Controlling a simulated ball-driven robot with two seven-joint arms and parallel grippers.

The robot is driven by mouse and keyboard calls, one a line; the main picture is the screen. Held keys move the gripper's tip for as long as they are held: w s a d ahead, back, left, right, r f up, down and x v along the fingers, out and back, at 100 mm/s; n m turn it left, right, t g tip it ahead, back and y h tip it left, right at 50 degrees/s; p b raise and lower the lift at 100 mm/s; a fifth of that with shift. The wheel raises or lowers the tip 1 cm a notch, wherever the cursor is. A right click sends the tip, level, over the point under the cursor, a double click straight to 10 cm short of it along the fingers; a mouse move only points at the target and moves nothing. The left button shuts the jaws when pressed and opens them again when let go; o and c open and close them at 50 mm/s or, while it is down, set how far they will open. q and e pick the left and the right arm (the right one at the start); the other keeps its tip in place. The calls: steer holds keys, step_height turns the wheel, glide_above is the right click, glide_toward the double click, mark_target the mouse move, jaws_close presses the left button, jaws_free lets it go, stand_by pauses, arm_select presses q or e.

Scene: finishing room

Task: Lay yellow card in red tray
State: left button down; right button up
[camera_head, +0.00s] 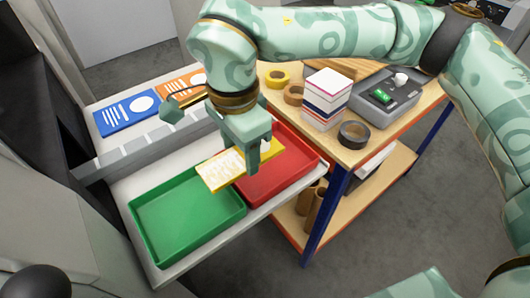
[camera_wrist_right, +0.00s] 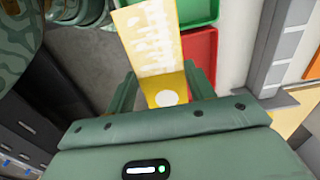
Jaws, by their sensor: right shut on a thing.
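The yellow card (camera_head: 222,170) is held in my right gripper (camera_head: 252,150), whose fingers are shut on one end of it. In the head view it hangs over the border between the green tray and the red tray (camera_head: 283,172). The card hides part of the red tray's left side, and the fingers cover part of the card. In the right wrist view the card (camera_wrist_right: 152,50) sticks out from between the fingers (camera_wrist_right: 165,85), with the red tray (camera_wrist_right: 201,55) beyond it. My left gripper is not in view.
A green tray (camera_head: 188,221) stands left of the red tray on the pale shelf. Behind lie a blue card (camera_head: 127,114) and an orange card (camera_head: 180,87).

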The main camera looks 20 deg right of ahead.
steer(key=b, duration=0.1)
glide_above(267, 165)
steer(key=a, duration=0.1)
steer(key=f, duration=0.6)
steer(key=shift+s+f, duration=0.1)
steer(key=shift+s, duration=0.25)
steer(key=shift+w+d+f, duration=0.2)
steer(key=shift+d+f, duration=0.05)
steer(key=shift+f, duration=0.15)
steer(key=f, duration=0.1)
steer(key=f+b, duration=0.1)
steer(key=f, duration=0.2)
steer(key=shift+w+d, duration=0.2)
steer(key=shift+d, duration=0.05)
steer(key=shift+r, duration=0.15)
steer(key=o, duration=0.9)
steer(key=shift+o, duration=0.2)
step_height(267, 165, up, 12)
steer(key=p, duration=0.2)
